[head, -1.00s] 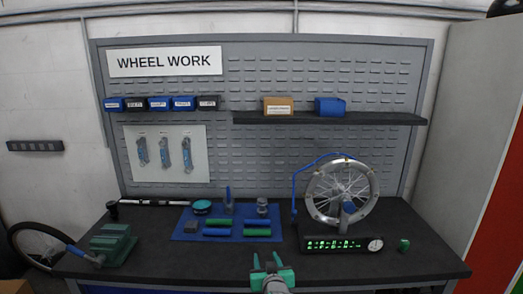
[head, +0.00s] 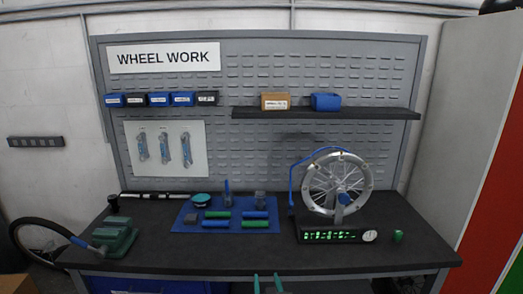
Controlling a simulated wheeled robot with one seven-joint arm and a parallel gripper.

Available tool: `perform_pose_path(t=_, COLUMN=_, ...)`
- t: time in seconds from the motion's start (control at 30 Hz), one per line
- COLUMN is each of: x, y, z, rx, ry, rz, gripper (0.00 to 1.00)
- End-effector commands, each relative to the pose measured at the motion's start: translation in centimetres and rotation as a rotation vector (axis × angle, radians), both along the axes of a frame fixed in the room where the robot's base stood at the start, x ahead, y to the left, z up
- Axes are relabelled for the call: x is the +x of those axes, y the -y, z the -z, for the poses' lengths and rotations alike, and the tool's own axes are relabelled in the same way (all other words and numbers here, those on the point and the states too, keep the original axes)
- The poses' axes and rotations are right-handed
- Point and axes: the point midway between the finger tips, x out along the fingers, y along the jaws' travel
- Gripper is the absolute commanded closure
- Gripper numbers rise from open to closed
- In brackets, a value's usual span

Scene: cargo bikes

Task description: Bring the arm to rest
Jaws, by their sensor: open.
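My gripper (head: 268,284) shows only at the bottom edge of the head view, in front of the workbench's front edge. Its two green fingers stand apart with nothing seen between them. The rest of my arm is below the picture. The black workbench (head: 260,262) lies beyond the gripper, and the fingers look clear of its top.
A blue mat (head: 184,228) with tools and several grips lies mid-bench. A wheel in a truing stand (head: 338,187) with a lit display (head: 330,237) is at right, a small green item (head: 397,236) beside it. A green vise (head: 112,236) is at left. The bench's front strip is clear.

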Motion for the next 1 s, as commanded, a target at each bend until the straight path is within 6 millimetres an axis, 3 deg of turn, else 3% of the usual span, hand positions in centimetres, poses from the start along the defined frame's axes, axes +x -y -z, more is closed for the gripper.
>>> perform_pose_path(t=0.2, x=-5.6, y=0.9, z=4.8, rx=-0.009, ry=-0.004, rz=0.035, gripper=0.57)
perform_pose_path(t=0.5, x=-15.0, y=1.1, z=9.8, rx=-0.019, ry=0.005, rz=0.069, gripper=0.57)
perform_pose_path(t=0.77, x=-23.5, y=0.7, z=12.1, rx=-0.024, ry=0.014, rz=0.083, gripper=0.57)
perform_pose_path(t=1.0, x=-31.3, y=0.4, z=12.4, rx=-0.027, ry=0.025, rz=0.094, gripper=0.57)
